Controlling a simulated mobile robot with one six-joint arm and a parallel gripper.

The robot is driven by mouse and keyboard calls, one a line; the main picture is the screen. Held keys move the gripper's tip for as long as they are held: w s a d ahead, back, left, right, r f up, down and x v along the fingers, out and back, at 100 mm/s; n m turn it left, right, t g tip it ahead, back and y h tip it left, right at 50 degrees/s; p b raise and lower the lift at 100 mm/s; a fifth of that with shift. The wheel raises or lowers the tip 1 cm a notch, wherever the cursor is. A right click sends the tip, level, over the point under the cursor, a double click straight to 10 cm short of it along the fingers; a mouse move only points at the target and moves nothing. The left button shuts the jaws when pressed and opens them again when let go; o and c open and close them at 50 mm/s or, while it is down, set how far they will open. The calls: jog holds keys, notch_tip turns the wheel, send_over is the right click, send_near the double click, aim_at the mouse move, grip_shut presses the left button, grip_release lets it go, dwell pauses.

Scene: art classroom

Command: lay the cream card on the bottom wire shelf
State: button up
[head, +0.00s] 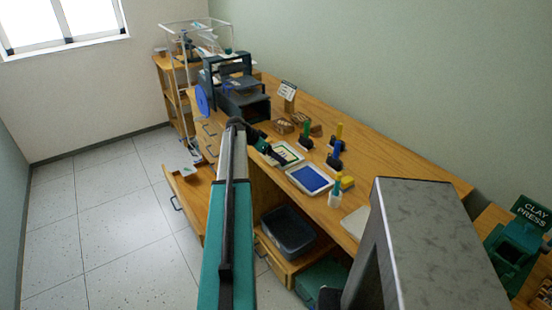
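My gripper (273,156) reaches over the long wooden table, at the left edge of a pale card-like piece with a dark green border (289,153). It is small and dark here, so I cannot tell whether its fingers are open or whether they touch that piece. Another pale flat piece (355,222) lies near the table's front edge, partly hidden by my arm. I cannot tell for sure which is the cream card. A white-framed rack (178,72) stands at the far left end; its wire shelves are too small to tell apart, and its lower part is partly hidden.
An open drawer (188,192) juts out. Floor at left is clear.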

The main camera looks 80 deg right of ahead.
jog(key=shift+r, duration=0.15)
jog(key=shift+r+b, duration=0.65)
jog(key=shift+r, duration=0.85)
jog(key=w+a+r+b, duration=0.1)
jog(key=w+a+b, duration=0.2)
jog(key=a, duration=1.2)
jog(key=shift+a+r, duration=0.35)
jog(key=shift+a, duration=0.05)
